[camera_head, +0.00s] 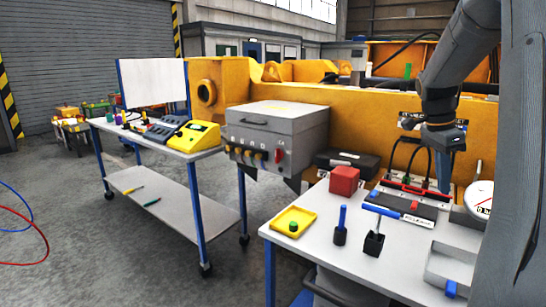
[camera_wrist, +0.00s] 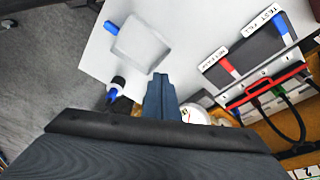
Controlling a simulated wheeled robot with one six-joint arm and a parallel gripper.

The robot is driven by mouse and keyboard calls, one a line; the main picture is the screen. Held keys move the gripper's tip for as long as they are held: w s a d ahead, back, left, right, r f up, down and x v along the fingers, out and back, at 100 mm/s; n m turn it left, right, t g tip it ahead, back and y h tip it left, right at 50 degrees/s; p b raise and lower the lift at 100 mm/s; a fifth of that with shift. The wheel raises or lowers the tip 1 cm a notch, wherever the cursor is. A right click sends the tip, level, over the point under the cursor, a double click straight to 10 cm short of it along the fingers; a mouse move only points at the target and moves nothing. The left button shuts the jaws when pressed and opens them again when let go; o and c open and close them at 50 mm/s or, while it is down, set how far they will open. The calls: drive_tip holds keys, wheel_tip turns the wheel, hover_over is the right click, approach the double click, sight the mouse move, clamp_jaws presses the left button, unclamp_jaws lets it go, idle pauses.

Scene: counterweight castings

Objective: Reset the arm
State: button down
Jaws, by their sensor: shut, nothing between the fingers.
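My gripper (camera_head: 445,188) hangs from my arm at the right of the head view, fingers pointing down above the back of the white worktable (camera_head: 320,222). Its blue-grey fingers are together with nothing between them. In the wrist view the closed fingers (camera_wrist: 160,78) reach up from the bottom middle over the table. The arm comes down from the top right, and part of it hides the table's right end.
The table carries a red cube (camera_head: 344,181), a yellow tray (camera_head: 281,222), blue-handled tools (camera_head: 374,243) in black holders, a labelled red-and-black board (camera_head: 405,207), a round gauge (camera_head: 480,198) and a grey tray (camera_head: 432,272). A yellow casting (camera_head: 365,112) stands behind. Open floor lies left.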

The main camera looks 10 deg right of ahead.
drive_tip(key=s+a+f+n+t+y, duration=0.15)
drive_tip(key=a+f+n, duration=0.35)
drive_tip(key=a, duration=0.5)
drive_tip(key=s+a+f+n+t, duration=0.1)
drive_tip(key=s+a+f+n, duration=0.15)
drive_tip(key=a+n, duration=0.55)
drive_tip(key=s+a+f+n+t+y, duration=0.1)
drive_tip(key=a+f+n, duration=0.35)
drive_tip(key=a, duration=0.65)
drive_tip(key=s+a+f+n+g+b, duration=0.2)
drive_tip(key=s+a+f+n+b, duration=0.1)
drive_tip(key=s+a+f+b, duration=0.2)
drive_tip(key=s+f+b, duration=0.2)
drive_tip(key=s+f, duration=0.2)
drive_tip(key=f, duration=0.1)
drive_tip(key=shift+a+f, duration=0.3)
drive_tip(key=shift+f, duration=0.05)
drive_tip(key=shift+d, duration=0.1)
idle(0.6)
